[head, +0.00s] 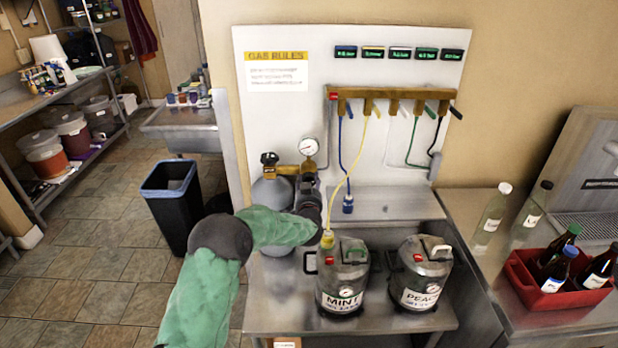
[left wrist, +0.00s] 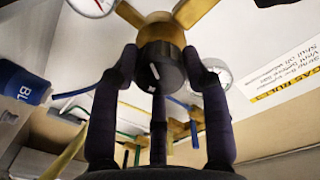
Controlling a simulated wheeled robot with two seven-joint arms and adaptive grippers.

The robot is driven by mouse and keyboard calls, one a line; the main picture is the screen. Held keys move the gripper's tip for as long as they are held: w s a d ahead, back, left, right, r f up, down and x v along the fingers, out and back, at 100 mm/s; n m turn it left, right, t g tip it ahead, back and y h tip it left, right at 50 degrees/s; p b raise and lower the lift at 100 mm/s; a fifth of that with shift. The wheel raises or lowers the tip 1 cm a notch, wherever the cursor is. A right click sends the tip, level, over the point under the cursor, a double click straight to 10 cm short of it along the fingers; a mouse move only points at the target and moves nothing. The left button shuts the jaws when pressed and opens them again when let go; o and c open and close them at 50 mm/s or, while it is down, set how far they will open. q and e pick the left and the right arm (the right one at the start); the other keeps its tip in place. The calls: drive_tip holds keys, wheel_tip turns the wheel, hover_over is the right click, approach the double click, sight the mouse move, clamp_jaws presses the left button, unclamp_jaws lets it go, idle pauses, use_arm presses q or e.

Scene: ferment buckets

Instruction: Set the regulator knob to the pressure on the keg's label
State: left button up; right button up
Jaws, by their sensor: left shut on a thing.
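My left gripper (head: 309,198) reaches in to the regulator (head: 288,170) above the grey gas cylinder (head: 270,192). In the left wrist view its dark fingers (left wrist: 160,82) are shut around the black regulator knob (left wrist: 161,72), which has a white pointer line on its face. The knob sits on a brass body (left wrist: 161,32). In the head view the gripper hides the knob. The MINT keg (head: 343,272) and the PEACH keg (head: 421,270) stand on the steel bench; the small print on their labels is too blurred to read. My right gripper is not in view.
A gauge (head: 309,147) stands on the regulator. A yellow hose (head: 352,180) runs from the manifold (head: 385,93) to the MINT keg. A blue hose (head: 341,135) hangs beside it. A GAS RULES sign (head: 277,72) is on the panel. A red bottle crate (head: 533,290) stands at right.

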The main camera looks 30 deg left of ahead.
use_arm(q)
drive_tip(key=shift+d+m+y+p, duration=0.1)
drive_tip(key=shift+m+y+p, duration=0.3)
drive_tip(key=shift+m+p, duration=12.25)
drive_tip(key=o, duration=1.1)
drive_tip(key=shift+w, duration=0.1)
drive_tip(key=shift+o, duration=0.2)
